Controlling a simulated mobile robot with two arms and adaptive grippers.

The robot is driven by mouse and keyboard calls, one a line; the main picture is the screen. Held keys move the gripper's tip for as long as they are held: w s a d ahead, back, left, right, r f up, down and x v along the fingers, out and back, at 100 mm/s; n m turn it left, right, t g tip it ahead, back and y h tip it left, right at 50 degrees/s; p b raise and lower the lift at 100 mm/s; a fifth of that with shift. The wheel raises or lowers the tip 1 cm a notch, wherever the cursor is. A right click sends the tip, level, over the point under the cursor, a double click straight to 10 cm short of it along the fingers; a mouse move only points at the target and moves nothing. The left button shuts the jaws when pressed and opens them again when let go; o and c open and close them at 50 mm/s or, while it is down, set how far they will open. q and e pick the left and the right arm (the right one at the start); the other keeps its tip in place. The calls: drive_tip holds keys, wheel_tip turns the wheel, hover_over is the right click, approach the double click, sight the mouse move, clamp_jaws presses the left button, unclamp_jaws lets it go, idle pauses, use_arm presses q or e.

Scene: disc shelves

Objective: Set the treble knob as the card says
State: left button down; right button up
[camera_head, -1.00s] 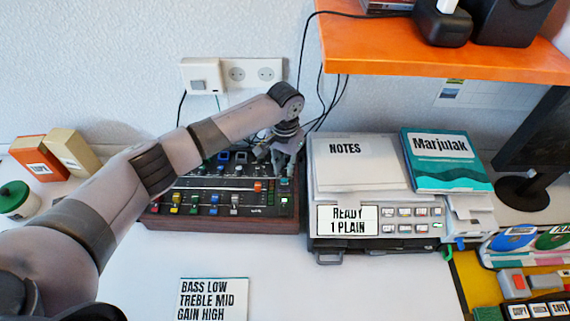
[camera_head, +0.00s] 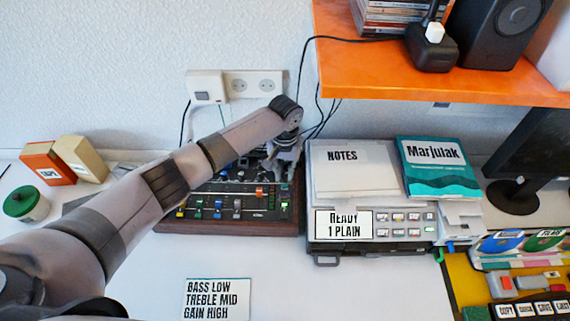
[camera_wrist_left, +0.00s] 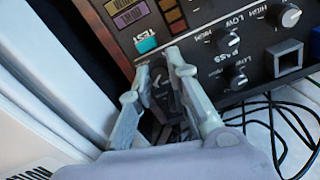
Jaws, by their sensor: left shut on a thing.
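The card (camera_head: 217,299) lies at the front of the desk and reads BASS LOW, TREBLE MID, GAIN HIGH. The control box (camera_head: 228,227), dark with a wooden edge and several coloured sliders, stands at the wall. My left gripper (camera_head: 283,160) reaches down over its back right part. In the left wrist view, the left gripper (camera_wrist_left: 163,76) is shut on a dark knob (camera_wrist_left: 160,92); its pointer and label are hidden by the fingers. My right gripper is out of view.
A grey machine (camera_head: 325,242) labelled READY 1 PLAIN stands close to the right of the control box, with a Marjulak book (camera_head: 437,166) on top. An orange shelf (camera_head: 430,82) overhangs at the right. Black cables (camera_wrist_left: 270,112) lie beside the box.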

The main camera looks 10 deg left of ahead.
sight(284, 174)
use_arm(q)
drive_tip(key=shift+r+n+p, duration=0.1)
drive_tip(key=shift+n+p, duration=1.2)
drive_tip(key=c, duration=1.5)
unclamp_jaws()
wheel_tip(284, 174, up, 12)
drive_tip(key=shift+f, duration=0.1)
